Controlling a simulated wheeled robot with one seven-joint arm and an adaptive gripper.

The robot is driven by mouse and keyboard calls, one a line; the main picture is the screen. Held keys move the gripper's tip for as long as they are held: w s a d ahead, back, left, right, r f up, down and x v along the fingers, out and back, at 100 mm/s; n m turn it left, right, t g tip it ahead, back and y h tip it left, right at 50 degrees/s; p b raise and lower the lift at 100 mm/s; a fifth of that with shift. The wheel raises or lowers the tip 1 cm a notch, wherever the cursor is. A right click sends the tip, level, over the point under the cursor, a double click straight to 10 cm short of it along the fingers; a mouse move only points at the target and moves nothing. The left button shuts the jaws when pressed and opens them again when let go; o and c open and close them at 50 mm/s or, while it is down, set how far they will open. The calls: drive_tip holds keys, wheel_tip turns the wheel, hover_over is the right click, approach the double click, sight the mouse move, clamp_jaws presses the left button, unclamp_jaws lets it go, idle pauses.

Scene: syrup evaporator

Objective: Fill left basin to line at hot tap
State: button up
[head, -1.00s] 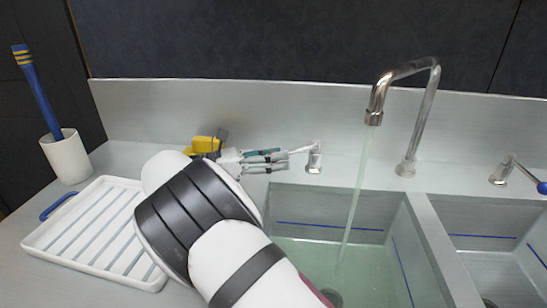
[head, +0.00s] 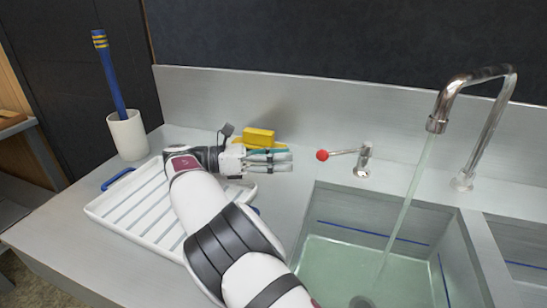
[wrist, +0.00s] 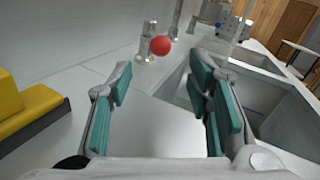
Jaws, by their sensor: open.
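The left basin (head: 309,225) holds pale green water (head: 345,262). Its surface is a little below the blue line (head: 372,233) on the back wall. A stream (head: 403,212) runs from the spout (head: 437,122) into this basin. The hot tap lever has a red knob (head: 322,155) and points left from its chrome base (head: 362,162); the knob also shows in the wrist view (wrist: 160,45). My gripper (head: 288,161) is open and empty, left of the red knob and apart from it. In the wrist view my gripper (wrist: 160,85) has its fingers spread, with the knob beyond them.
A white drying rack (head: 120,215) is under my arm. A white cup (head: 127,136) with a blue brush (head: 108,75) stands at the left. The right basin (head: 515,240) is partly in view.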

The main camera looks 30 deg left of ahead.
drive_tip(key=shift+v, duration=0.8)
drive_tip(key=shift+c, duration=0.6)
